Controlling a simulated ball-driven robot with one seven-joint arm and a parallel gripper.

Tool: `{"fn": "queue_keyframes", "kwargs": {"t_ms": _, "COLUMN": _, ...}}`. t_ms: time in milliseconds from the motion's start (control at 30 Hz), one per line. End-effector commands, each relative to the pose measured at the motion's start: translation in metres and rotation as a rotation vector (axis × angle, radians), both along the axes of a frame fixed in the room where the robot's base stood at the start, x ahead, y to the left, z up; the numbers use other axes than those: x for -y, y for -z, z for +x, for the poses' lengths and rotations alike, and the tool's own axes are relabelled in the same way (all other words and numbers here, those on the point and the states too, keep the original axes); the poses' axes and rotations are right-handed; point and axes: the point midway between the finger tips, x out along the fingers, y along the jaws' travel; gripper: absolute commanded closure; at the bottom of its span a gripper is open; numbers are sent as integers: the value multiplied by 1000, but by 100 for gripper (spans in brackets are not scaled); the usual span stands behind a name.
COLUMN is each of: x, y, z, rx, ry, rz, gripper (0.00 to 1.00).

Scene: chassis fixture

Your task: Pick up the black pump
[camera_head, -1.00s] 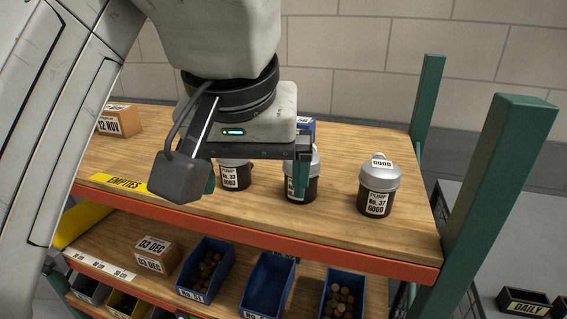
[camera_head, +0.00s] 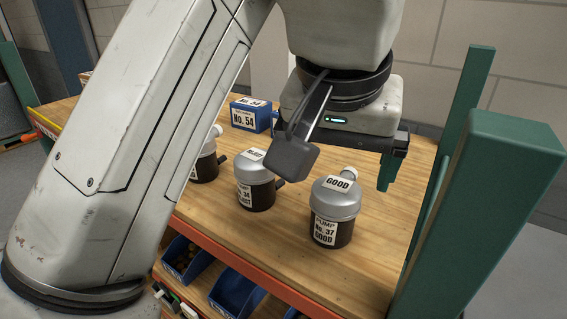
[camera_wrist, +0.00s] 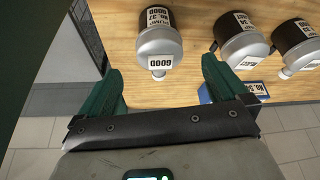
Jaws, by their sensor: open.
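Three black pumps with silver domed tops stand on the wooden top shelf. The right pump (camera_head: 333,232), labelled No. 37 GOOD, stands upright nearest the right end. The middle pump (camera_head: 257,190) is to its left, with a label I cannot fully read. The left pump (camera_head: 208,168) is partly hidden by my arm. My gripper (camera_wrist: 163,74) is open and empty, with green fingers. In the wrist view, the GOOD pump (camera_wrist: 160,43) appears ahead, between the finger directions but not gripped. In the head view only the right finger shows clearly.
A blue box labelled No. 54 (camera_head: 250,116) stands behind the pumps. A green shelf post (camera_head: 500,190) rises close on the right. Blue bins (camera_head: 233,294) sit on the shelf below the orange front edge (camera_head: 235,262).

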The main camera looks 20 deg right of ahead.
Motion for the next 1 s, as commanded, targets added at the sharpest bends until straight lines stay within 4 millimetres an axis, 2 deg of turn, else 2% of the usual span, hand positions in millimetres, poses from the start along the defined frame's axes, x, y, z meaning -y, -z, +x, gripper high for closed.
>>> {"fn": "queue_keyframes", "kwargs": {"t_ms": 200, "x": 9, "y": 35, "z": 9, "rx": -2, "ry": 3, "rz": -1, "gripper": 0}}
{"fn": "queue_keyframes", "kwargs": {"t_ms": 533, "x": 14, "y": 49, "z": 15, "rx": 0, "ry": 1, "rz": 0, "gripper": 0}}
{"fn": "queue_keyframes", "kwargs": {"t_ms": 833, "x": 23, "y": 82, "z": 27, "rx": 0, "ry": 2, "rz": 1, "gripper": 0}}
{"fn": "queue_keyframes", "kwargs": {"t_ms": 1000, "x": 26, "y": 89, "z": 31, "rx": 0, "ry": 1, "rz": 0, "gripper": 0}}
